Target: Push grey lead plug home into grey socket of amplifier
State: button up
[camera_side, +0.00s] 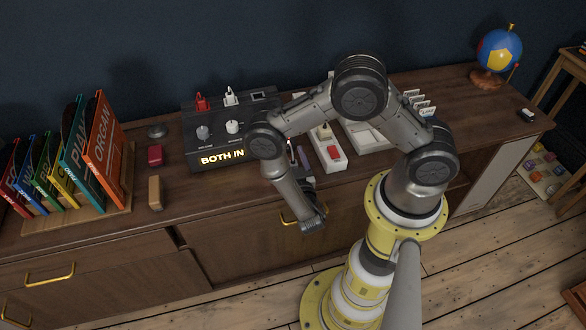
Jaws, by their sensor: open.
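The amplifier (190,140) is a dark box on the cabinet top, left of my arm, with a lit front display (222,157) reading "BOTH IN". A pale grey or white plug (231,97) stands upright at its top rear, and a red plug (202,101) stands to the left of it. The grey socket under the pale plug is hidden, and its exact seating depth cannot be told. My gripper (313,224) hangs low in front of the cabinet, right of and well apart from the amplifier and both plugs. It is open, with nothing visible in it.
Upright coloured books (104,150) stand in a rack at the left. A red block (155,155) and a tan block (155,192) lie between rack and amplifier. A white box with a red switch (333,153) sits behind my arm. A globe (499,52) stands far right.

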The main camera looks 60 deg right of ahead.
grip_shut()
jog(key=shift+r, duration=0.1)
dwell(0.3)
